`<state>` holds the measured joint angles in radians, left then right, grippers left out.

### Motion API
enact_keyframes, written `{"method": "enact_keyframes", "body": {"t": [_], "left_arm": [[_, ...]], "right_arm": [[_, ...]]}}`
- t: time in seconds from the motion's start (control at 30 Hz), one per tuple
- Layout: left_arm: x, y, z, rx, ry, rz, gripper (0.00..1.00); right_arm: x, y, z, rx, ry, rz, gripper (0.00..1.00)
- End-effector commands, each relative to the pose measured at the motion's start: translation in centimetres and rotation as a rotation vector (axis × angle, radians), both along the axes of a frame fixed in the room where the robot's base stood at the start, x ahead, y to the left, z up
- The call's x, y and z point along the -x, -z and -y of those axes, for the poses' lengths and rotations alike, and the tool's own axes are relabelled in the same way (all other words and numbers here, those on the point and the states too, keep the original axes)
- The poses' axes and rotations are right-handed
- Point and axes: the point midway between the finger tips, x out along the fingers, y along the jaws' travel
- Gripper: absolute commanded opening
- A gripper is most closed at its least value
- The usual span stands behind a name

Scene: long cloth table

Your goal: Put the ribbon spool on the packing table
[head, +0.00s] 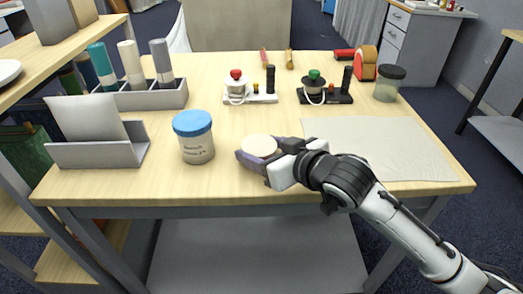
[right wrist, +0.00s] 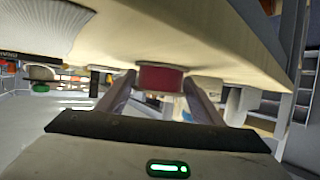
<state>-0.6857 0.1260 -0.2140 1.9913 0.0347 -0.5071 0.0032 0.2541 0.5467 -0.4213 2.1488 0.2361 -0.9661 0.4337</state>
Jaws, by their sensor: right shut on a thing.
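The ribbon spool shows in the head view as a pale round disc (head: 259,146) near the middle of the front edge of the wooden-topped table (head: 270,185). In the right wrist view the spool is a dark red band (right wrist: 161,78) between the fingertips. My right gripper (head: 258,158) reaches in from the right and is shut on the spool, with a finger along its near side. The spool is close to the tabletop; I cannot tell whether it touches. Its lower part is hidden by the gripper in the head view. My left gripper is not in view.
A blue-lidded jar (head: 194,140) stands left of the spool. A grey card holder (head: 97,152) and a divided grey box (head: 152,97) are farther left. Two small devices (head: 250,97) (head: 325,97) stand behind.

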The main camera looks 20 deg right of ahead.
Motion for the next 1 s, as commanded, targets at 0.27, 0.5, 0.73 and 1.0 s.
{"method": "enact_keyframes", "body": {"t": [0.27,0.5,0.73,1.0], "left_arm": [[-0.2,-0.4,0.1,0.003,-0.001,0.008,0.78],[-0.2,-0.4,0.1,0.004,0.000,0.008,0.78],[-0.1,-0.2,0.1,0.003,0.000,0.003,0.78],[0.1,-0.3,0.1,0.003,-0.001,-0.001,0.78]], "right_arm": [[0.0,0.1,0.0,0.000,0.001,0.001,0.38],[0.0,0.1,0.0,0.000,0.001,0.001,0.79],[0.0,-0.2,0.0,0.000,0.001,0.003,0.79],[3.7,-1.7,1.2,0.003,0.000,0.000,0.79]]}}
